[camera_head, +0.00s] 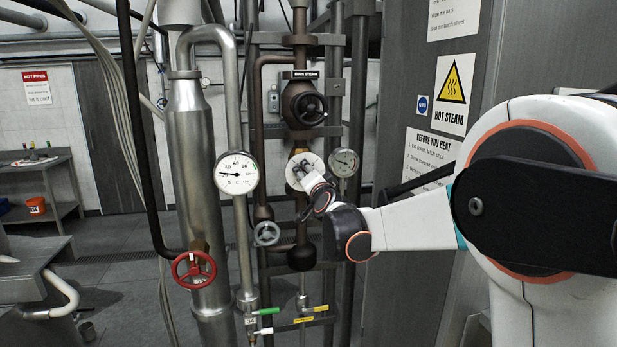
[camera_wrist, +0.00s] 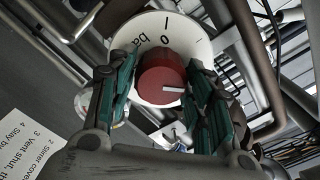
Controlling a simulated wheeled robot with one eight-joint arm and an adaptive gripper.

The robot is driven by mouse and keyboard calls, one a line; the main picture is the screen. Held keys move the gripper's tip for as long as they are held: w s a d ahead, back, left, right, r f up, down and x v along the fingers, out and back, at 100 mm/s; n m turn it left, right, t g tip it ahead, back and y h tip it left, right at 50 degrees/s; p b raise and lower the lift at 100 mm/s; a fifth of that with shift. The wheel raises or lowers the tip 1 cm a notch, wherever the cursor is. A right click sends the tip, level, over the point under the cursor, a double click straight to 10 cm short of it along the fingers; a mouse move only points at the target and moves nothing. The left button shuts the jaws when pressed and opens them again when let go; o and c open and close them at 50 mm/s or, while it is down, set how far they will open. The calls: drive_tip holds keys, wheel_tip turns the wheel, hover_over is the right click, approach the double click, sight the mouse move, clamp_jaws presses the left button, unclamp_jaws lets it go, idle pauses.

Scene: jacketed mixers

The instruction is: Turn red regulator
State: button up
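The red regulator is a round red knob (camera_wrist: 163,80) with a white pointer line, in front of a white dial plate (camera_wrist: 150,33) in the wrist view. The line points right in the picture. My gripper (camera_wrist: 163,72) has one teal-padded finger on each side of the knob, close to its edges. I cannot tell whether the pads touch it. In the head view my gripper (camera_head: 305,172) is at the white dial plate (camera_head: 294,161) on the brown pipe, and it hides the knob there.
A dark handwheel (camera_head: 309,107) sits above, a round gauge (camera_head: 345,162) to the right and a larger gauge (camera_head: 237,173) to the left. A grey handwheel (camera_head: 266,233) and a red handwheel (camera_head: 194,269) are lower. Pipes crowd the space; a grey panel (camera_head: 405,90) stands right.

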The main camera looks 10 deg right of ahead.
drive_tip(key=shift+o, duration=0.4)
drive_tip(key=s, duration=1.2)
drive_tip(key=s+f+n+g+b, duration=1)
drive_tip(key=s+f+b, duration=0.5)
drive_tip(key=s+f, duration=1.8)
drive_tip(key=s+g, duration=0.1)
drive_tip(key=s, duration=0.1)
drive_tip(key=shift+s+f, duration=0.15)
drive_tip(key=shift+s, duration=0.25)
idle(0.8)
